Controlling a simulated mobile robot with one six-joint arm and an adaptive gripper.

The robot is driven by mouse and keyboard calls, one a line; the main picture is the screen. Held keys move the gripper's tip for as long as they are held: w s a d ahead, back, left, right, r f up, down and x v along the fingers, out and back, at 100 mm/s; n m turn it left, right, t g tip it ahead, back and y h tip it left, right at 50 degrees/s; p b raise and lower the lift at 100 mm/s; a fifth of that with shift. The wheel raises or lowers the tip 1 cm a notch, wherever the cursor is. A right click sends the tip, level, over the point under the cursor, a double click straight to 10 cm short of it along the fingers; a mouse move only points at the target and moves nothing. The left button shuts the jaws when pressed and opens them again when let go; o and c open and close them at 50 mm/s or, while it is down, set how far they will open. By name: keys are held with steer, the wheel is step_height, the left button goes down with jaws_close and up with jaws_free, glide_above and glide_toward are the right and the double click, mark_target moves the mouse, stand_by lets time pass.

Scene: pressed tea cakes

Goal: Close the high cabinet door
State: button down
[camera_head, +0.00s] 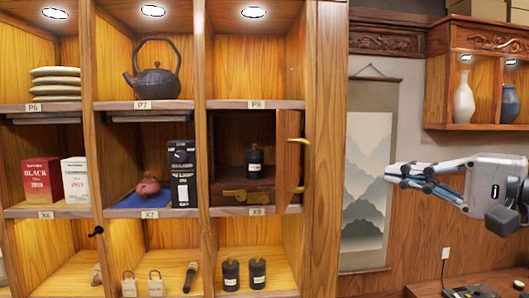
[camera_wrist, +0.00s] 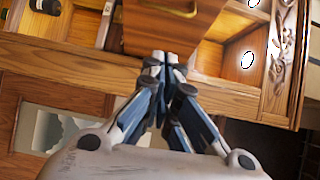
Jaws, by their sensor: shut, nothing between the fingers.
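The wooden cabinet door (camera_head: 287,160) stands open at the right side of the dark compartment (camera_head: 240,125) above the X8 label, swung out toward me. A brass handle (camera_head: 293,142) is on it. My gripper (camera_head: 392,172) is shut and empty, to the right of the door, in front of the wall with the scroll. In the wrist view my gripper's fingertips (camera_wrist: 165,60) are together just below a brown wooden panel (camera_wrist: 160,38) with a brass handle (camera_wrist: 180,10), which looks like the door. I cannot tell whether they touch it.
A dark bottle (camera_head: 254,162) stands inside the compartment, above a brass-latched front (camera_head: 245,194). The shelves to the left hold a teapot (camera_head: 155,70), boxes and bottles. A wall cabinet with vases (camera_head: 464,98) hangs at the right.

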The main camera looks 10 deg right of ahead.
steer(key=s+a+p+x, duration=0.1)
steer(key=a+p+x, duration=0.1)
steer(key=x, duration=1)
steer(key=shift+s+a, duration=0.15)
steer(key=shift+a, duration=0.15)
steer(key=shift+s+a, duration=0.1)
steer(key=shift+a, duration=0.1)
